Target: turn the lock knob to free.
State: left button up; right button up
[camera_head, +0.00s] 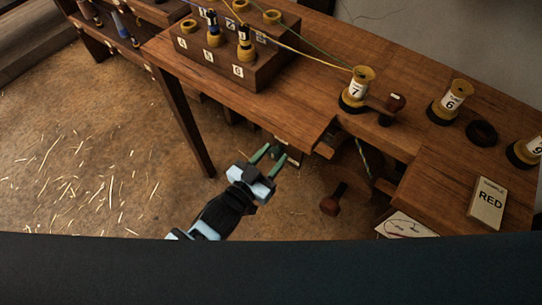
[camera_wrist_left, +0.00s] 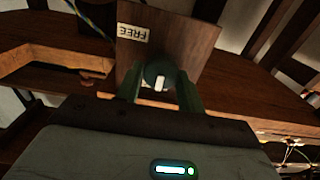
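The lock knob (camera_wrist_left: 156,72) is a dark round knob with a white mark, on a wooden panel (camera_wrist_left: 190,38) in the left wrist view. A FREE label (camera_wrist_left: 133,34) appears upside down on the panel, above and left of the knob. My left gripper (camera_wrist_left: 159,90) has its two green fingers apart, one on each side of the knob; I cannot tell whether they touch it. In the head view my left gripper (camera_head: 271,152) reaches to the underside of the bench's front edge, where the knob is hard to make out. My right gripper is not in view.
A wooden crank handle (camera_head: 333,200) hangs right of my gripper. A bench leg (camera_head: 185,125) stands left. Straw-strewn floor (camera_head: 95,150) is open.

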pick_arm(q)
jog(key=c, duration=0.4)
jog(key=shift+c, duration=0.2)
